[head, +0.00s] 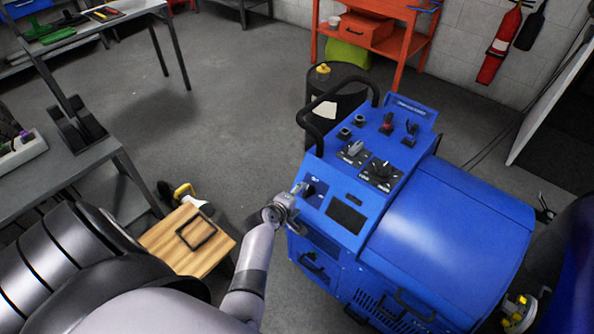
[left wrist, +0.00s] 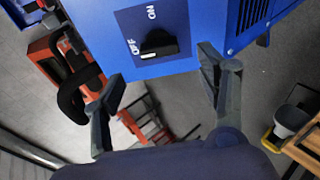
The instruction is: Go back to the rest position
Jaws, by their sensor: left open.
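My left gripper (head: 299,190) is at the left edge of the blue dynamometer console (head: 345,213) in the head view. In the left wrist view its two fingers (left wrist: 163,90) are spread apart with nothing between them. Beyond the fingers is a black rotary switch (left wrist: 158,45) on a dark plate marked OFF and ON, on the blue panel. The switch handle points toward the right of that picture, and the fingers look apart from it. In the head view the dark switch knob (head: 309,190) shows just beside the fingertips. My right gripper is not in view.
A wooden-topped stool (head: 165,238) stands left of my left forearm. A grey bench (head: 62,185) is at the left edge. A black barrel (head: 350,98) stands behind the console, and an orange workbench (head: 392,45) is at the back. Open floor (head: 230,95) lies in the middle.

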